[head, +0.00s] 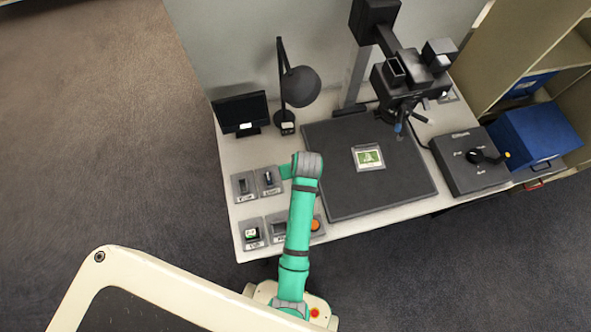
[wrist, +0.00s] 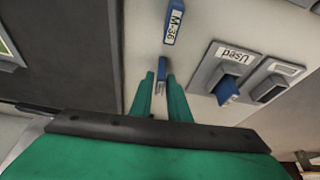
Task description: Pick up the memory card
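In the wrist view, a small blue memory card (wrist: 162,70) stands nearly edge-on between the tips of my gripper (wrist: 161,80). The green fingers are close together on both sides of it, and its far end shows past the tips. A second blue card with a white label "M-36" (wrist: 173,25) is on the pale table just beyond. A blue card (wrist: 228,91) sits in the grey holder labelled "Used" (wrist: 212,75). In the head view, my gripper's fingers and the card between them are hidden behind my arm.
A dark copy board (head: 400,185) with a small green picture (head: 369,158) lies right of my arm. Small labelled trays (head: 243,187) are left of it. A lamp (head: 299,85), a monitor (head: 240,112), a camera stand (head: 357,75) and a control box (head: 470,165) stand around.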

